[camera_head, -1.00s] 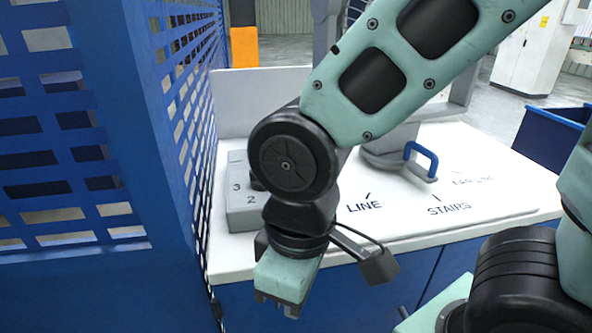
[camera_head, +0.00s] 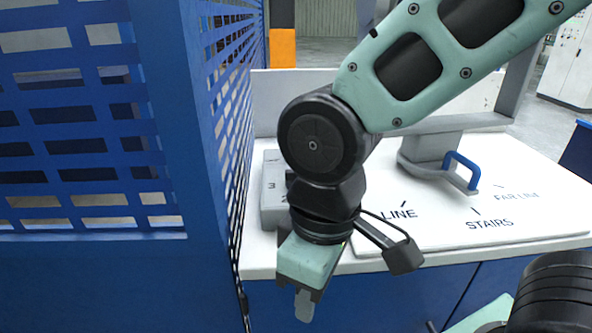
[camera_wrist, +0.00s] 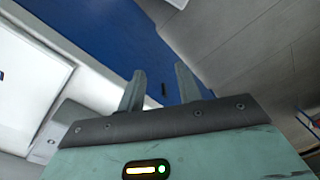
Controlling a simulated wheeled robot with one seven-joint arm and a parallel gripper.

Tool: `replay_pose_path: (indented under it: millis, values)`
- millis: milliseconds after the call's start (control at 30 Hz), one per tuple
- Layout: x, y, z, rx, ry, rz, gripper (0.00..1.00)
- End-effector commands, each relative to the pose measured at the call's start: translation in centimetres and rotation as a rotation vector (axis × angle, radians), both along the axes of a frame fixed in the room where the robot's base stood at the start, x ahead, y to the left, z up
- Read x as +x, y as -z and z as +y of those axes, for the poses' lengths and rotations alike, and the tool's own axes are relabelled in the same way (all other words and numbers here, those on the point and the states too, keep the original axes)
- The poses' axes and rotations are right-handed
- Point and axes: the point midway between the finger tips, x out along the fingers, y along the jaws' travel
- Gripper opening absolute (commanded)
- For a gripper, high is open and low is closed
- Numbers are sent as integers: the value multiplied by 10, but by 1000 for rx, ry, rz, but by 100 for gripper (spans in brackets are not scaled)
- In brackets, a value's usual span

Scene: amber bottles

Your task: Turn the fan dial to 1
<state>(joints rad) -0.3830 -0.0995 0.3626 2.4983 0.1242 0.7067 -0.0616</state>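A grey box with the numbers 3 and 2 (camera_head: 270,203) stands at the left end of the white worktop in the head view.
A blue perforated panel (camera_head: 215,130) stands close on the left. Blue cabinet fronts (camera_head: 400,300) lie below.

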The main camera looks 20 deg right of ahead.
Motion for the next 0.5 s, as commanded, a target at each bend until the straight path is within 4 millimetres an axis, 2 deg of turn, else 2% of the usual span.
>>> replay_pose_path:
  millis: [100, 233, 400, 500]
  values:
    - [43, -26, 14, 12, -78, -6, 35]
    - [101, -71, 16, 12, -203, -13, 35]
    - [166, -135, -7, -9, -354, -24, 35]
    - [192, -169, -27, -25, -426, -26, 35]
